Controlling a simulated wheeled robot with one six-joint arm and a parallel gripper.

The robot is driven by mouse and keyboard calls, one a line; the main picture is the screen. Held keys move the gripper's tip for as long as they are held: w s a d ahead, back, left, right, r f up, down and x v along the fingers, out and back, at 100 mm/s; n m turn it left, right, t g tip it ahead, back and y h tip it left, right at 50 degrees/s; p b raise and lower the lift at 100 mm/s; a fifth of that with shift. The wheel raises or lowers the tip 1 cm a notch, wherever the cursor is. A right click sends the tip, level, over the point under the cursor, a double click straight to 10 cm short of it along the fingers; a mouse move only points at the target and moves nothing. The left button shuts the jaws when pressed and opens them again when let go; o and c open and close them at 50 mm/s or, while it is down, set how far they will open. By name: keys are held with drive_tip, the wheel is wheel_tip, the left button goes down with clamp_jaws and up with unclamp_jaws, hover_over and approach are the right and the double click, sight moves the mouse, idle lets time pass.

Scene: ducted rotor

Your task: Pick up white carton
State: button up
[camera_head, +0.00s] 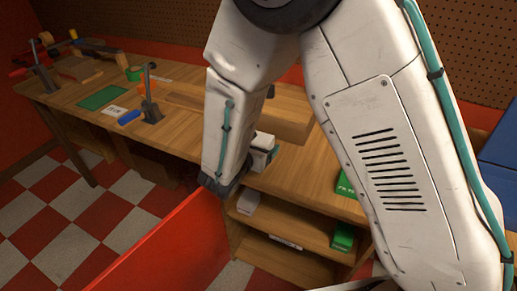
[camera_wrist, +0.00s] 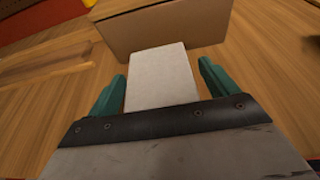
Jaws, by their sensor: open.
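The white carton (camera_wrist: 163,82) shows in the wrist view as a plain pale block on the wooden tabletop, in front of a brown cardboard box (camera_wrist: 165,30). My gripper (camera_wrist: 161,70) is open, with one teal finger at each side of the carton. Narrow gaps show between the fingers and its sides, and I see no grip on it. The carton's near end is hidden behind the dark edge of my gripper. In the head view my arm covers much of this part of the bench, and the carton is hard to make out there.
The wooden workbench (camera_head: 185,120) carries a green mat (camera_head: 103,98), clamps and tools at left. A green box (camera_head: 345,185) stands at its right. Shelves (camera_head: 290,225) below hold a white box (camera_head: 248,202) and a green box (camera_head: 342,237). A red panel (camera_head: 165,245) stands in front.

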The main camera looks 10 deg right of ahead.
drive_tip(key=c, duration=1.2)
drive_tip(key=shift+r, duration=0.1)
